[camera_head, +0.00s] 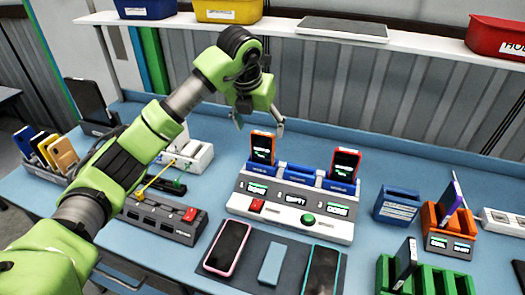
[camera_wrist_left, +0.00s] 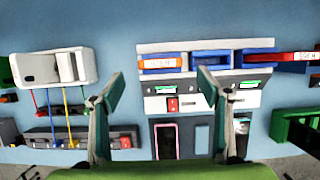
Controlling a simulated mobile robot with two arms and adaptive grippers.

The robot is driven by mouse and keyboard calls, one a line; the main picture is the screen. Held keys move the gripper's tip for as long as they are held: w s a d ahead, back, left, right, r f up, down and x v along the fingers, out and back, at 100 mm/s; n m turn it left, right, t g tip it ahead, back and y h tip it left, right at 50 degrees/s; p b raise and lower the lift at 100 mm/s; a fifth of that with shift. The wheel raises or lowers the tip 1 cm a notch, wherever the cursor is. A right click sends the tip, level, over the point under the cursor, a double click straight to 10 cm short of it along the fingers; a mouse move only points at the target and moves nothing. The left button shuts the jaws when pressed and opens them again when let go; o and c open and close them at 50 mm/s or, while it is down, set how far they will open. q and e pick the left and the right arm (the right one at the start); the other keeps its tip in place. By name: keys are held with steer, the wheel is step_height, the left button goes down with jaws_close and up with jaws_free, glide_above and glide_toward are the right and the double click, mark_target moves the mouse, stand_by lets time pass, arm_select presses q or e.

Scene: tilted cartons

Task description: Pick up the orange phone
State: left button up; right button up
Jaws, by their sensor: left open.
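An orange-edged phone (camera_head: 262,147) with a dark screen stands upright in the left slot of a white and grey dock (camera_head: 290,226). In the wrist view it shows from above as an orange strip (camera_wrist_left: 161,63) in the dock's left slot. My left gripper (camera_head: 259,125) appears just above and behind this phone in the head view, open and empty. In the wrist view its two fingers (camera_wrist_left: 160,88) are spread apart with nothing between them. A red-edged phone (camera_head: 345,165) stands in the dock's right slot. My right gripper is not in view.
Phones lie on a dark mat (camera_head: 255,245) before the dock. A blue holder (camera_head: 397,205), an orange stand (camera_head: 447,240) and a green rack (camera_head: 440,279) stand right. A cable box (camera_head: 160,217) and more phones (camera_head: 62,153) are left. A shelf (camera_head: 290,28) runs behind.

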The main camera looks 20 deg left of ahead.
mark_target(262, 139)
arm_select(q)
steer(key=x, duration=0.3)
steer(key=shift+w, duration=0.1)
steer(key=shift+f+p, duration=0.6)
steer(key=shift+p, duration=0.25)
steer(key=p+x, duration=0.1)
steer(key=x, duration=0.2)
steer(key=shift+f+p, duration=0.2)
steer(key=shift+p, duration=0.1)
steer(key=shift+w+f, duration=0.15)
steer(key=shift+f, duration=0.25)
steer(key=shift+r, duration=0.1)
steer(key=c, duration=1.3)
